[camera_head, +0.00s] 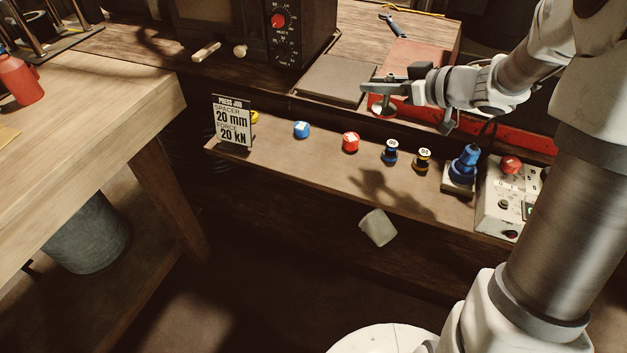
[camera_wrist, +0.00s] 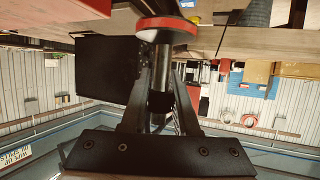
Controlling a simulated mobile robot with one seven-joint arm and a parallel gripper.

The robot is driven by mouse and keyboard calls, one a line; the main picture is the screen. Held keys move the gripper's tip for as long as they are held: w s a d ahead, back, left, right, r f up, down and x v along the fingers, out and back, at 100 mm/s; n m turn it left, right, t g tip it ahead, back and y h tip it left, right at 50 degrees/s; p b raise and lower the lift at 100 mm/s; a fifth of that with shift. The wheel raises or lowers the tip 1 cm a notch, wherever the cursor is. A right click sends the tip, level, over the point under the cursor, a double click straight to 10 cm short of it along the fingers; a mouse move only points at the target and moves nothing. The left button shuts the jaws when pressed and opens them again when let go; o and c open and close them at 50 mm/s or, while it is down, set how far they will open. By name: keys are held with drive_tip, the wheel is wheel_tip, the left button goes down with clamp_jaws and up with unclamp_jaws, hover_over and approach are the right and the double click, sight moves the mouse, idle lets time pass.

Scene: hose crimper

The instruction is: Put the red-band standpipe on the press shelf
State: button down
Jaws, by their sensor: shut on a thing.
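My gripper (camera_head: 380,90) is shut on the red-band standpipe (camera_head: 382,108), a slim pipe with a round grey foot, over the rear bench. In the wrist view the standpipe's wide disc with a red rim (camera_wrist: 166,25) shows beyond the fingers (camera_wrist: 160,90), its dark stem between them. The standpipe looks about upright in the head view; whether its foot touches anything below is unclear. The lower wooden shelf (camera_head: 300,160), with the press job sign (camera_head: 233,122), lies in front and below; I take it for the press shelf.
A blue cap (camera_head: 301,130), a red cap (camera_head: 350,142), two small labelled spools (camera_head: 390,152), a blue fitting (camera_head: 464,165) and a control box (camera_head: 503,205) line the shelf. Its front strip is mostly bare. A grey plate (camera_head: 330,80) lies behind.

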sight(384, 104)
drive_tip(key=shift+s+d+f+n+g+y+b, duration=0.55)
drive_tip(key=shift+s+d+f+b, duration=0.4)
drive_tip(key=shift+f, duration=0.25)
drive_tip(key=shift+s+a+f, duration=0.15)
drive_tip(key=shift+a+f, duration=0.05)
drive_tip(key=shift+f, duration=0.05)
drive_tip(key=s+a+f+b, duration=0.1)
drive_tip(key=a+f, duration=0.1)
drive_tip(key=a, duration=0.1)
drive_tip(key=s+a+f+b, duration=0.1)
drive_tip(key=a+f+b, duration=0.1)
drive_tip(key=a, duration=0.2)
drive_tip(key=s+a+f+b, duration=0.1)
drive_tip(key=a+f, duration=0.1)
drive_tip(key=a, duration=0.1)
drive_tip(key=shift+a+f, duration=0.3)
drive_tip(key=shift+f+b, duration=1.2)
drive_tip(key=shift+f, duration=0.7)
drive_tip(key=shift+f, duration=0.15)
drive_tip(key=c, duration=0.7)
unclamp_jaws()
drive_tip(key=shift+o, duration=0.2)
